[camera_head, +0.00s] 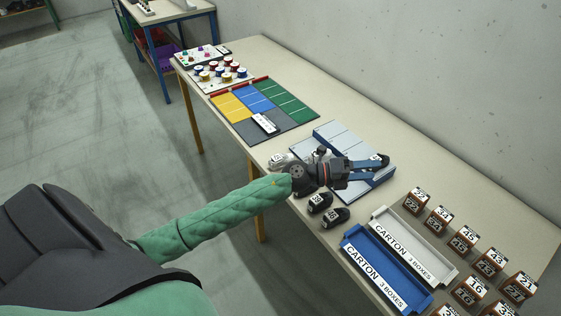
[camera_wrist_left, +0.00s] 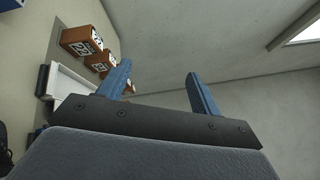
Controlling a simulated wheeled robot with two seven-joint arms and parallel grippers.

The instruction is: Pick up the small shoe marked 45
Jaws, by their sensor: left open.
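Two small dark shoes with white labels, a nearer shoe (camera_head: 336,217) and a farther shoe (camera_head: 319,202), stand on the table just below my left gripper's wrist in the head view. Their numbers are too small to read, so I cannot tell which is marked 45. My left gripper (camera_head: 385,169) is open, with its blue fingers over the grey-and-blue rack (camera_head: 340,136). In the left wrist view the open fingers (camera_wrist_left: 158,70) have nothing between them. A dark item with a white label beside the fingers is partly hidden. My right gripper is out of view.
A white carton tray (camera_head: 452,279) and a blue carton tray (camera_head: 349,236) lie nearer. Several brown numbered boxes (camera_head: 488,263) stand to their right. A coloured mat (camera_head: 290,105) and a board of spools (camera_head: 222,72) lie farther along. The wall borders the far side.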

